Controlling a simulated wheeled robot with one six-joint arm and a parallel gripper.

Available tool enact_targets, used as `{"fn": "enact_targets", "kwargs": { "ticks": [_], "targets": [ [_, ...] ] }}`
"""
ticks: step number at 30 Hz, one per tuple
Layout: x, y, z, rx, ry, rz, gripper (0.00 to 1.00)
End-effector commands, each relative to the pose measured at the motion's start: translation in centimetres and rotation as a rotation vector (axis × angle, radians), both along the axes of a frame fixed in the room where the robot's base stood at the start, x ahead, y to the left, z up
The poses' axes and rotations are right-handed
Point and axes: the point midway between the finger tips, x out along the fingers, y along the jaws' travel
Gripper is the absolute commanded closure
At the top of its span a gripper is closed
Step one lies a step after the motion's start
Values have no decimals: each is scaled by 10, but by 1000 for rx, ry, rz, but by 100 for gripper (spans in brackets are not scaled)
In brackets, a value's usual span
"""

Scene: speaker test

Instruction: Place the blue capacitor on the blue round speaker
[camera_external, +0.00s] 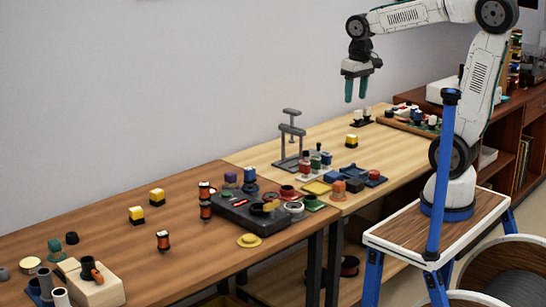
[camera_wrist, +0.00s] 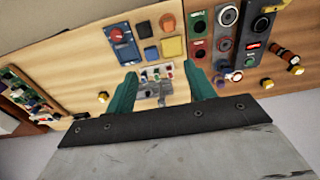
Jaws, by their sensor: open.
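My gripper (camera_external: 355,99) hangs open and empty, high above the light wooden table. In the wrist view its two green fingers (camera_wrist: 160,72) are apart, with nothing held between them. Several blue parts lie on the table; I cannot tell surely which is the capacitor. The blue round speaker is not clearly identifiable.
A grey press stand (camera_external: 291,130) rises behind the parts.

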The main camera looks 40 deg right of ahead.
Motion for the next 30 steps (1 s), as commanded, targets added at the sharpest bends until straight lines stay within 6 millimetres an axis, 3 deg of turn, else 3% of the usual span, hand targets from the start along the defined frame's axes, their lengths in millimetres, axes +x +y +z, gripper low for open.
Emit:
{"fn": "enact_targets", "kwargs": {
  "ticks": [1,6,12,17,30],
  "targets": [
    [-25,-12,1,0,-13,-5,46],
    [-96,-39,-11,-6,-30,-6,46],
    [-141,-51,-29,-12,-40,-3,46],
    [-150,-53,-34,-13,-40,-2,46],
    [-149,-53,-33,-13,-41,-1,46]
  ]
}}
